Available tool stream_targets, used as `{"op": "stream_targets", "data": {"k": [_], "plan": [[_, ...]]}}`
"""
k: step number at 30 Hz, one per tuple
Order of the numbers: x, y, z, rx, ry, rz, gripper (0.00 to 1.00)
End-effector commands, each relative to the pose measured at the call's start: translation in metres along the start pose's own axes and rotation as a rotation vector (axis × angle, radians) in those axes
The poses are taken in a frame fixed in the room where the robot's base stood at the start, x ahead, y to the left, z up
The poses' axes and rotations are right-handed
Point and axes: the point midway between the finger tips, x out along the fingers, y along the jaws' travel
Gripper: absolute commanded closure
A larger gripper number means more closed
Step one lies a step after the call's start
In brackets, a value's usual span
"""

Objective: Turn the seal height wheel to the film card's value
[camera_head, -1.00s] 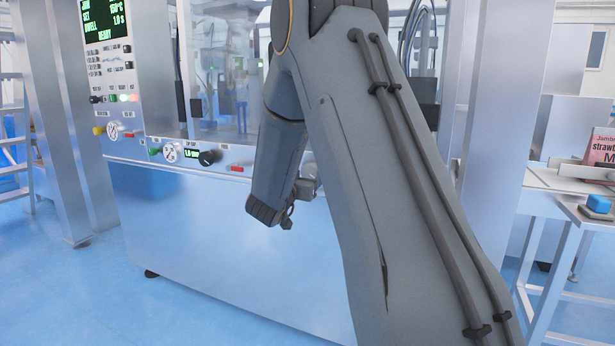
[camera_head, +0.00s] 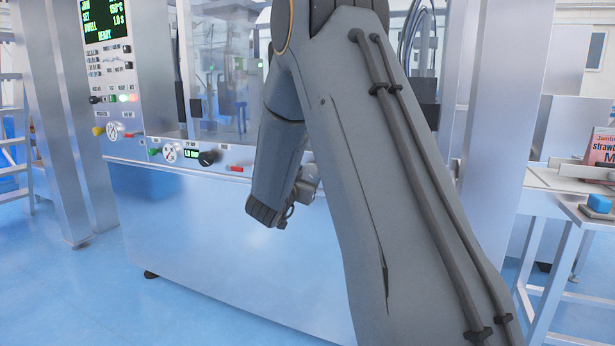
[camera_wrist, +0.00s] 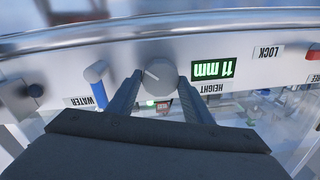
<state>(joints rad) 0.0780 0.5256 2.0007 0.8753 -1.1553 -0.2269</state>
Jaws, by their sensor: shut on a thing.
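The seal height wheel (camera_wrist: 160,77) is a round grey knob with a pointer line, on a pale panel in the wrist view. My gripper (camera_wrist: 160,87) has a finger on each side of it and is shut on it. The green display (camera_wrist: 213,68) beside it, upside down in this view, appears to read 11 mm. The HEIGHT label (camera_wrist: 211,88) is next to the display. I cannot make out a film card in either view.
A blue WATER lever (camera_wrist: 96,72) stands close to one finger, and a red LOCK-side control (camera_wrist: 314,52) is at the right. A blue block (camera_head: 599,203) lies on the right table.

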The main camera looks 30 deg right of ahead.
Motion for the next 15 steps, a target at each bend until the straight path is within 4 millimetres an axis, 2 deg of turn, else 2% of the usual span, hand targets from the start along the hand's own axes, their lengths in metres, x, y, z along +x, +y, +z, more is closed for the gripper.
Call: {"op": "stream_targets", "data": {"k": [15], "plan": [[0.0008,0.0013,0.0018,0.481,0.028,-0.002,0.76]]}}
